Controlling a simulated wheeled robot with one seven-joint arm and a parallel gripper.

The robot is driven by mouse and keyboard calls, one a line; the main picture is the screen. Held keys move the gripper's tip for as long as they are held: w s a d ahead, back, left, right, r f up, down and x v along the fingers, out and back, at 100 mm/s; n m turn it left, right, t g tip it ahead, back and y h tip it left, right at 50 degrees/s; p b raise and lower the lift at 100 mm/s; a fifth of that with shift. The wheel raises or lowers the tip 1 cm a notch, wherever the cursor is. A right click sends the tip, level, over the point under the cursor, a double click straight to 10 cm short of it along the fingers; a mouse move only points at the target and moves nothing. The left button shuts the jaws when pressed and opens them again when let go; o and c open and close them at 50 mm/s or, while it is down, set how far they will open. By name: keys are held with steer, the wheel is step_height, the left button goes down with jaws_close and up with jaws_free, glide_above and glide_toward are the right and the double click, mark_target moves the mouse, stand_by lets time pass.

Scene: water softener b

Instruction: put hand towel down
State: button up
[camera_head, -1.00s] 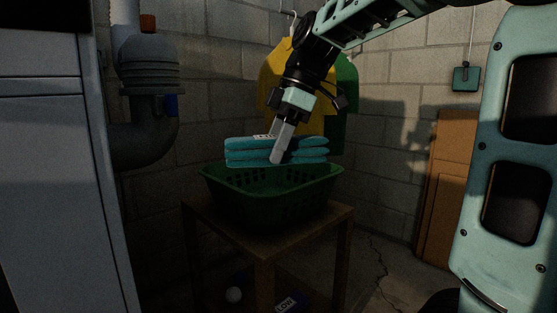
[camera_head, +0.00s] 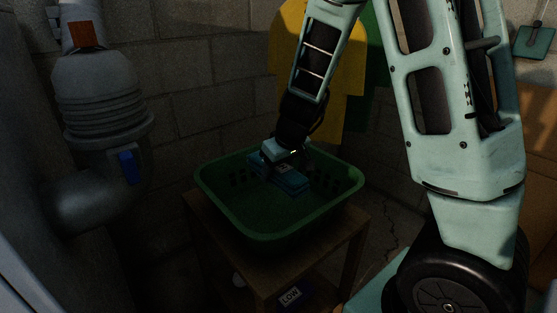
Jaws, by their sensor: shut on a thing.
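The blue-teal folded hand towel (camera_head: 288,183) is down inside the green basket (camera_head: 236,213), toward its back. My gripper (camera_head: 283,165) reaches into the basket from above and is shut on the towel. Its fingers are mostly hidden by the wrist and the dark shading. I cannot tell whether the towel touches the basket floor. The front part of the basket floor is bare.
The basket stands on a small wooden table (camera_head: 232,262). A grey pipe (camera_head: 98,110) with a blue valve part is at left. Yellow and green garments (camera_head: 350,70) hang behind. A "LOW" sign (camera_head: 290,296) is below the table.

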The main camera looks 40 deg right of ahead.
mark_target(275, 208)
step_height(275, 208, down, 10)
steer(key=b, duration=0.7)
steer(key=shift+s+d+f, duration=0.1)
steer(key=shift+f+b, duration=0.2)
steer(key=shift+b, duration=0.2)
steer(key=o, duration=1.1)
steer(key=shift+c, duration=0.2)
steer(key=shift+r, duration=0.1)
